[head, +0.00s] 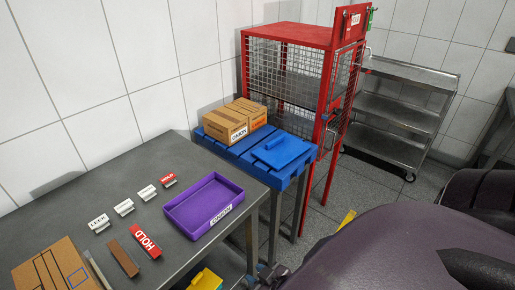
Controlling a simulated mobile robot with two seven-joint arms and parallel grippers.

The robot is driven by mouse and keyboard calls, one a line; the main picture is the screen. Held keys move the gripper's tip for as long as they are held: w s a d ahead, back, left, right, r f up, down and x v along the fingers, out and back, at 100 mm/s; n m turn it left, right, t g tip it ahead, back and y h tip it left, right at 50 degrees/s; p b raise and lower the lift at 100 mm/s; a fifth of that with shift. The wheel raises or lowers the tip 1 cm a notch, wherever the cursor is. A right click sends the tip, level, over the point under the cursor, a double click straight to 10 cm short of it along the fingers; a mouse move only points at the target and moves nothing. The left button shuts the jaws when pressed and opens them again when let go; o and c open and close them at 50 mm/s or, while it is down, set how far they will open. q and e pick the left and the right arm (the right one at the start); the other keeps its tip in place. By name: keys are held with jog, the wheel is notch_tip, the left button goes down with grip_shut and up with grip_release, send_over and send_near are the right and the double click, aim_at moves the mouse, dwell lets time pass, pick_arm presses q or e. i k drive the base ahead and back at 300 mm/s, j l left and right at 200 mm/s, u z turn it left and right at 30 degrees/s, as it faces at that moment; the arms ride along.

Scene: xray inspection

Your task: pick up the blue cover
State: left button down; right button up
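The blue cover (281,150) is a flat blue panel with a small raised handle. It lies on the right part of a blue-topped stand (237,151), beside a cardboard box. My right arm comes in large and dark from the lower right. What seems to be my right gripper (267,274) shows small at the bottom edge, below and apart from the cover. Its fingers are too small and partly hidden to tell their opening. My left gripper is not in view.
A cardboard box (235,121) sits left of the cover. A red mesh cage (290,70) stands close behind. The grey table (75,200) holds a purple tray (187,212), several small labels and a red HOLD block (145,241). A metal shelf (405,75) stands at the right back.

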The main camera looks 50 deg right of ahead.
aim_at(281, 150)
jog(key=z, duration=1.65)
